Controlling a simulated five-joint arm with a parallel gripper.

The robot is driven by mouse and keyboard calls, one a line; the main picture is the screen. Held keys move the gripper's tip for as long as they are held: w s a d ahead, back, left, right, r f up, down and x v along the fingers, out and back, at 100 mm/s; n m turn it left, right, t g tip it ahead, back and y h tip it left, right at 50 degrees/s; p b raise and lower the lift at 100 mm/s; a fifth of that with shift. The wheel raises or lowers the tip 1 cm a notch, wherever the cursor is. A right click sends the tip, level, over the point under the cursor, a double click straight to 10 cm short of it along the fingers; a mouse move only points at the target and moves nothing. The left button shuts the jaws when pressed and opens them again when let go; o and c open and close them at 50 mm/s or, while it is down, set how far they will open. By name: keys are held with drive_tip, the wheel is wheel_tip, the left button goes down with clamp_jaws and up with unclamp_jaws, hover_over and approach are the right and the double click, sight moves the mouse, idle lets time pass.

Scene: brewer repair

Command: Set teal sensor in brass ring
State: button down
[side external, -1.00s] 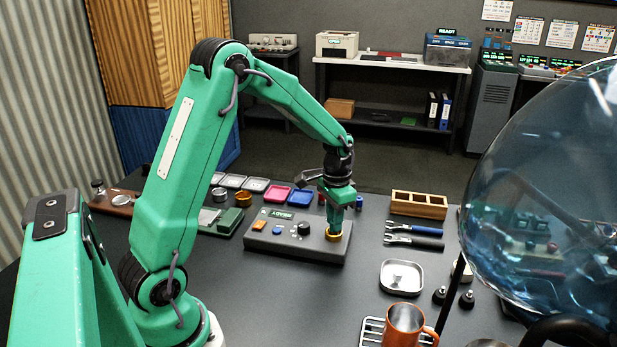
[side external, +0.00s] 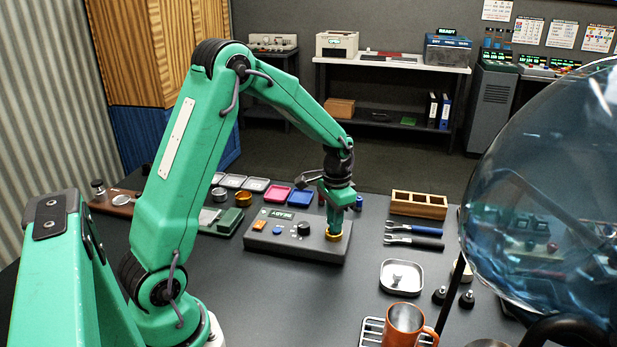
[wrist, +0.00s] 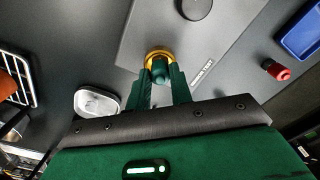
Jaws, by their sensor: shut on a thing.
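The teal sensor (wrist: 159,70) is a small dark teal cylinder between the fingertips of my gripper (wrist: 158,84), which is shut on it. The brass ring (wrist: 153,54) is on the grey panel box (wrist: 225,35), directly at the sensor's end; it also shows in the side external view (side external: 333,237). My gripper (side external: 335,222) points down over the ring at the box's right end. The sensor's lower end is at or inside the ring; its depth is hidden. The fingers hide most of the sensor in the side external view.
The panel box has a black knob (side external: 304,229), an orange button (side external: 259,225) and a blue button. To the right lie pliers (side external: 413,241), a metal tray (side external: 401,278) and a wooden organizer (side external: 418,204). An orange mug (side external: 403,325) and a glass globe (side external: 550,190) stand nearer.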

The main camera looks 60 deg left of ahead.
drive_tip(key=shift+f, duration=0.1)
drive_tip(key=c, duration=0.8)
unclamp_jaws()
drive_tip(key=shift+o, duration=0.2)
drive_tip(key=shift+r, duration=4.2)
